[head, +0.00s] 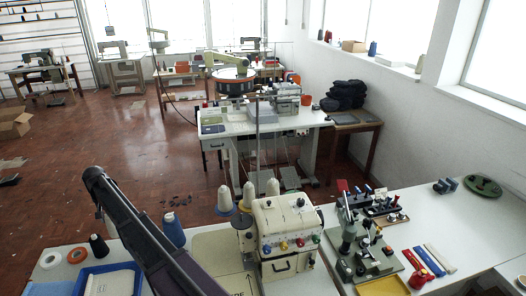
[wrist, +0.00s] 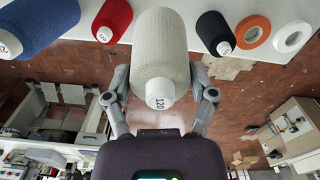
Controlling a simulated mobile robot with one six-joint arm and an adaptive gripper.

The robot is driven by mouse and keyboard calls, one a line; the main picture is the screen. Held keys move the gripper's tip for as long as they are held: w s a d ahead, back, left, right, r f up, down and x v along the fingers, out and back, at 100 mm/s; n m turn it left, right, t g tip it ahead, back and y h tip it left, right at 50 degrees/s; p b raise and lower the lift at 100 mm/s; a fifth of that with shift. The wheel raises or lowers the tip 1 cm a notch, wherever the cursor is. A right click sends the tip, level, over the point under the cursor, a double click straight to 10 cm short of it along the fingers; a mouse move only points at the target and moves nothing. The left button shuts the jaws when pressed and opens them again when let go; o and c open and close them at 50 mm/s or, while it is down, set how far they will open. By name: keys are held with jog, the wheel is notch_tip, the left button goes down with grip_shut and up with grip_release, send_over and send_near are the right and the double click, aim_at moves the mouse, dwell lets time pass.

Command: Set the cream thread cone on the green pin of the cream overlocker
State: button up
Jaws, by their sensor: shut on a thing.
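In the wrist view a cream thread cone (wrist: 160,42) sits between the two fingers of my gripper (wrist: 160,76). The gripper is shut on it, and its small end marked 120 faces the camera. In the head view my dark arm hides the gripper and this cone. The cream overlocker (head: 286,232) stands on the near table, with coloured knobs on its front. Several cream cones (head: 248,194) stand upright at its back left. I cannot make out the green pin.
A blue cone (head: 173,230), a black cone (head: 98,247), an orange roll (head: 77,255) and a white roll (head: 51,260) stand or lie left of the overlocker. A red cone (wrist: 112,20) shows in the wrist view. A green-based fixture (head: 365,250) stands to the right.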

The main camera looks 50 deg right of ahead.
jog(key=s+r+p, duration=1.1)
jog(key=r+p, duration=0.3)
jog(key=r, duration=0.1)
jog(key=shift+s+a, duration=0.1)
